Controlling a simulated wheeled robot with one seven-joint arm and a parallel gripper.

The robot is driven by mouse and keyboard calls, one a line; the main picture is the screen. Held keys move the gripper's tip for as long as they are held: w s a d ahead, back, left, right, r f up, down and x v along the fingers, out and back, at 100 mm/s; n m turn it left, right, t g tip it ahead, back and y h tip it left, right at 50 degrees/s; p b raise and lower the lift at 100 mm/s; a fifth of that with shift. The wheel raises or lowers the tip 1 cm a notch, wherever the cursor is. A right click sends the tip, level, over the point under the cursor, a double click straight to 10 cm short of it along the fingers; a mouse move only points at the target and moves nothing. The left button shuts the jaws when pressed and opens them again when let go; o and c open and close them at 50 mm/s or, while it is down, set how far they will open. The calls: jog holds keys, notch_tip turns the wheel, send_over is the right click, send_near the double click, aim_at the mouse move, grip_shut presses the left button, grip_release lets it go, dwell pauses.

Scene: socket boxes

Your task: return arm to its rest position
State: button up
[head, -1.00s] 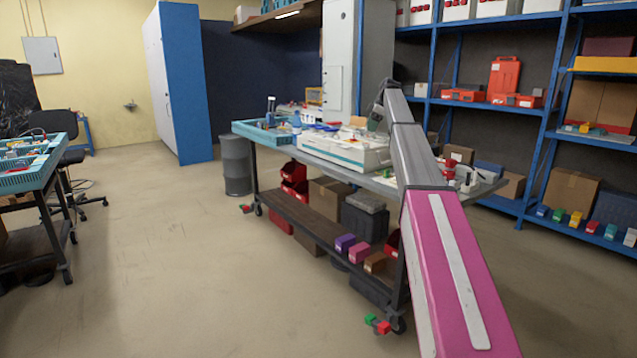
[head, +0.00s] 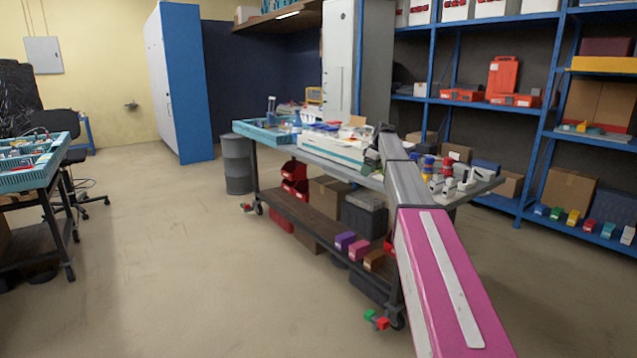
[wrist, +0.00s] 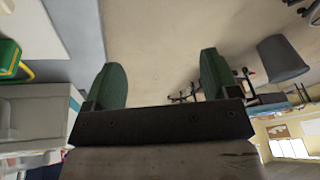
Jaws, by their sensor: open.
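My arm (head: 437,265), a pink and grey link, reaches forward from the bottom right in the head view, in front of the cart's right part. Its far end is lower and near the cart's top; my gripper is not clearly seen there. In the wrist view my gripper (wrist: 161,85) shows two green fingers spread wide apart with nothing between them.
A wheeled cart (head: 318,205) with boxes, bins and tools stands close to my arm. Blue shelving (head: 546,135) stands at the right. A workbench (head: 38,180) and a chair (head: 70,160) are at the left. The floor (head: 190,270) between is clear.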

jog(key=s+a+f+m+h, duration=0.2)
jog(key=s+f+m, duration=0.4)
jog(key=s+f, duration=1.45)
jog(key=s+f+m, duration=0.2)
jog(key=s+f, duration=0.2)
jog(key=s, duration=0.5)
jog(key=s+f+m+h, duration=0.1)
jog(key=s+f, duration=0.3)
jog(key=s, duration=0.4)
jog(key=s+f+m, duration=0.3)
jog(key=s+f, duration=0.1)
jog(key=s, duration=0.5)
jog(key=shift+s+a+f+g+h, duration=0.25)
jog(key=shift+s+f+g+h, duration=0.05)
jog(key=shift+s, duration=0.05)
